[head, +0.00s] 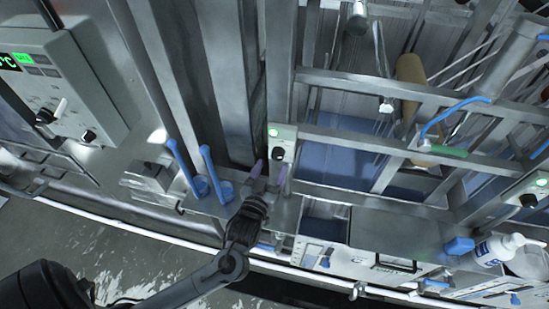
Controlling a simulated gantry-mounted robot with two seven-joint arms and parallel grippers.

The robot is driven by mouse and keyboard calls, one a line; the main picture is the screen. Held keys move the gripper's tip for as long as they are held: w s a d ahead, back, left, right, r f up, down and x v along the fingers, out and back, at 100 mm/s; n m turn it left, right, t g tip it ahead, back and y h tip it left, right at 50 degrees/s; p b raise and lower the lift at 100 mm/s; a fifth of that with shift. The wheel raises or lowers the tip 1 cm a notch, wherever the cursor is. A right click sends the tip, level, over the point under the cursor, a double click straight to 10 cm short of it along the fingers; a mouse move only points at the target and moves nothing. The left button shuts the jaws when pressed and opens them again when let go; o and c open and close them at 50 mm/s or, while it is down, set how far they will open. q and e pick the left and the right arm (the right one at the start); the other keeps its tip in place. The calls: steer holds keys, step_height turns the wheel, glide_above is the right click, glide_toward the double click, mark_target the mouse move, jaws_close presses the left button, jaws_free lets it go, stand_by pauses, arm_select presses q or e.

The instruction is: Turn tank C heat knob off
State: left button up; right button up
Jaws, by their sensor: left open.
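A small light-grey control box (287,141) is fixed to the metal frame near the middle of the head view. It carries a lit green light and a black knob (278,153). My left gripper (270,172) is open just below this knob, its two purple-tipped fingers apart and pointing up towards the box. I cannot tell whether a finger touches the knob. A similar box (530,192) with a green light and a dark knob (528,200) is at the far right. I see no readable tank letter on either box. My right gripper is not in view.
Blue-handled tools (181,163) stand left of my gripper on the metal ledge. A larger panel (75,85) with a green display and knobs is at upper left. Steel rails surround blue tanks (335,165). A white bottle (497,248) stands at lower right. The floor looks wet.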

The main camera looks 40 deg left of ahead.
mark_target(276, 158)
arm_select(q)
steer(key=shift+p+x, duration=0.45)
steer(key=shift+x, duration=1.55)
steer(key=shift+c, duration=0.5)
steer(key=c, duration=1)
